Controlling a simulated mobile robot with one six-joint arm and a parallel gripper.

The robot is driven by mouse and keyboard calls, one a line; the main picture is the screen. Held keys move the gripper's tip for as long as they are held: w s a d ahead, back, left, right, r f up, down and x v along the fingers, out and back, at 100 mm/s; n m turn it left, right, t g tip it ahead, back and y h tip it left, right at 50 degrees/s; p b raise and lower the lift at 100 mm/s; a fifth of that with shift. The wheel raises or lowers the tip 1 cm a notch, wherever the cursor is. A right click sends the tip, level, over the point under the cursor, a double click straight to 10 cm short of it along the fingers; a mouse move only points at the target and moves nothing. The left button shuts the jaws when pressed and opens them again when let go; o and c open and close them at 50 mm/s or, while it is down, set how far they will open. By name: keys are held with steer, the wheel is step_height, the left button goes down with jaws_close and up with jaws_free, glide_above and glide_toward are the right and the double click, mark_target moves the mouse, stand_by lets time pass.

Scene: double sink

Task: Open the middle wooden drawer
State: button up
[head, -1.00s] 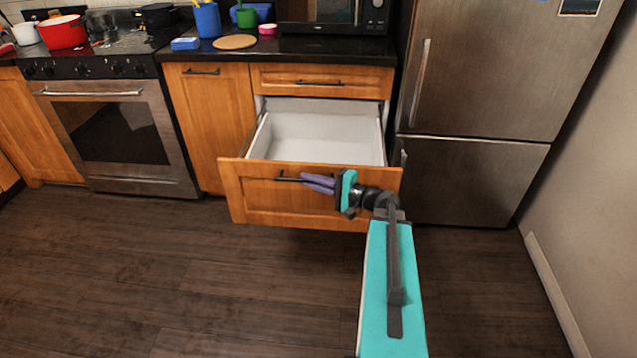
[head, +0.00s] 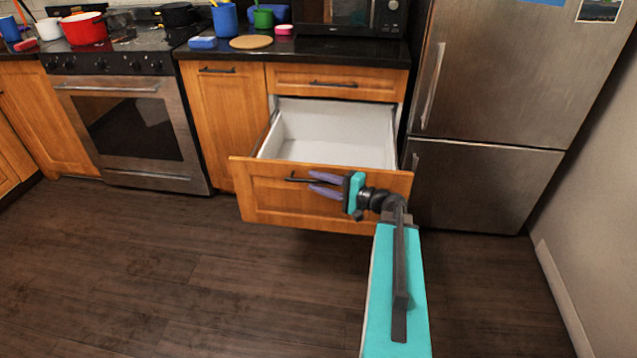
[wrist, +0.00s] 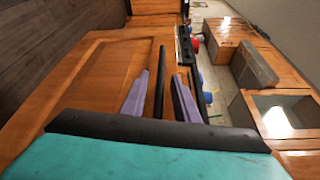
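The middle wooden drawer (head: 270,202) is pulled well out below a shut top drawer (head: 335,80), its white interior (head: 335,135) bare where visible. Its dark bar handle (head: 292,180) is on the front panel, partly hidden by my fingers. My gripper (head: 311,180) is at this handle with its two purple fingers spread apart. In the wrist view the handle bar (wrist: 160,85) runs between the fingers of my gripper (wrist: 162,76), with visible gaps on both sides. The drawer front (wrist: 90,85) fills the left of that view.
A steel fridge (head: 485,120) stands right of the drawers and an oven (head: 130,125) to the left. A cabinet door (head: 225,120) is beside the drawer. The dark countertop (head: 320,48) above holds cups and a microwave. The wooden floor (head: 180,270) in front is clear.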

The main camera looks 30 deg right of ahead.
steer(key=v, duration=1.3)
steer(key=shift+s, duration=0.3)
steer(key=shift+d+r, duration=0.1)
